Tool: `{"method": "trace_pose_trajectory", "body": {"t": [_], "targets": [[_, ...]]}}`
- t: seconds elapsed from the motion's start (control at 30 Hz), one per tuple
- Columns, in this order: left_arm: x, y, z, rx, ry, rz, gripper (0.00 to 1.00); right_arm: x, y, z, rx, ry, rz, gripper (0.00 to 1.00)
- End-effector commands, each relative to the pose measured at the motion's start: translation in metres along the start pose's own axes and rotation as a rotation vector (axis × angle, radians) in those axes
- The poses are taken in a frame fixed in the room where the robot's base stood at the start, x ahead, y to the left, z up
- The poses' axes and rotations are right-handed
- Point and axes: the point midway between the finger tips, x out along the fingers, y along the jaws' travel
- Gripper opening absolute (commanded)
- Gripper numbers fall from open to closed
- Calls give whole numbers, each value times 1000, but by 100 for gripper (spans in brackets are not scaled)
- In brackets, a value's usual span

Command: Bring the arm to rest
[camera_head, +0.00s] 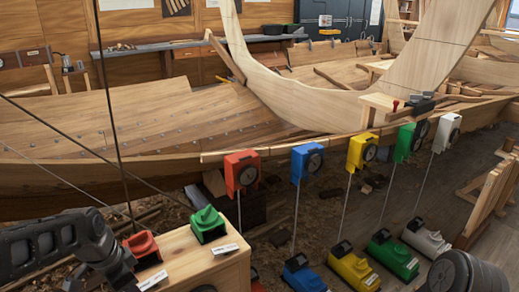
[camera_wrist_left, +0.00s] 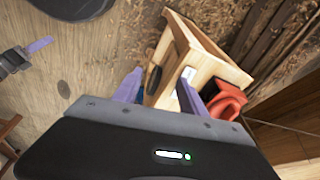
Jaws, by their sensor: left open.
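My left arm (camera_head: 60,243) comes in dark at the lower left of the head view; its gripper fingers are not clear there. In the left wrist view my left gripper (camera_wrist_left: 164,96) shows two purple fingers spread apart, with nothing held between them. Beyond the fingers is a pale wooden box (camera_wrist_left: 205,58), and a red piece (camera_wrist_left: 228,100) shows beside the right finger. In the head view the box (camera_head: 205,262) stands at the bottom, with a green block (camera_head: 207,224) on it and a red block (camera_head: 142,246) next to my arm.
A wooden hull (camera_head: 130,125) spans the scene. Along its near side stand several coloured devices on rods, including red (camera_head: 241,171), blue (camera_head: 307,162) and white (camera_head: 447,132). Thin dark lines cross the left side. A dark rounded part (camera_head: 465,275) shows at the lower right.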

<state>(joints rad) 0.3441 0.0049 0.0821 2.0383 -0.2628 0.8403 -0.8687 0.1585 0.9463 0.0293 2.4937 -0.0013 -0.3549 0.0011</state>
Motion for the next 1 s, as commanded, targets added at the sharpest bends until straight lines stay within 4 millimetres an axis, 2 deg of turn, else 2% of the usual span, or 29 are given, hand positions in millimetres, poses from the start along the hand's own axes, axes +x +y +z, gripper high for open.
{"method": "trace_pose_trajectory", "body": {"t": [0.13,0.27,0.37,0.47,0.57,0.6,0.67,0.7,0.8,0.9,1.0], "targets": [[11,-8,-17,-130,82,-52,49,0,0,1,0,-2,0,36],[39,-6,-36,-273,161,-64,49,0,0,1,0,-2,0,36],[71,5,-51,-401,219,-47,49,0,0,1,0,-2,0,36],[115,31,-64,-553,266,-4,49,0,0,1,0,-2,0,36],[168,76,-69,-723,283,62,49,0,0,1,0,-2,0,36],[190,100,-67,-788,276,92,49,0,0,1,0,-2,0,36],[219,139,-58,-874,249,135,49,0,0,1,0,-2,0,36],[236,166,-50,-918,222,160,49,0,0,1,0,-2,0,36],[265,228,-25,-966,136,214,49,0,0,1,0,-2,0,36],[279,277,1,-950,40,263,49,0,0,1,0,-2,0,36],[285,310,18,-926,-30,300,49,0,0,1,0,-2,0,36]]}}
